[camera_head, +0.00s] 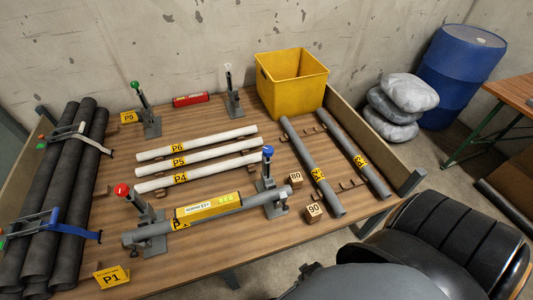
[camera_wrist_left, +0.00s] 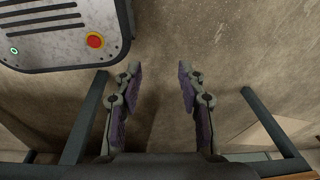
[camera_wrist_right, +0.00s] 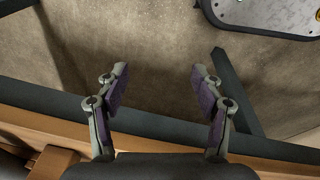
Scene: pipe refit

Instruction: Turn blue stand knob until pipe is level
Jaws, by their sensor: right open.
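The blue knob (camera_head: 267,152) tops a grey stand (camera_head: 270,184) at the right end of a grey pipe (camera_head: 256,201). A red knob (camera_head: 121,190) tops another stand (camera_head: 150,228) at the pipe's left end. A yellow level (camera_head: 208,206) with a small green display lies along the pipe; its reading is too small to read. I cannot tell from this angle whether the pipe is level. My left gripper (camera_wrist_left: 160,68) is open and empty above the floor in the left wrist view. My right gripper (camera_wrist_right: 159,70) is open and empty in the right wrist view. Neither shows in the head view.
White pipes (camera_head: 215,147) lie behind the stands, and two grey pipes (camera_head: 302,155) lie to the right. Wooden blocks marked 80 (camera_head: 295,179) and 90 (camera_head: 313,212) sit near the blue-knob stand. A yellow bin (camera_head: 292,84) stands at the back. Black pipes (camera_head: 58,190) fill the left side.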

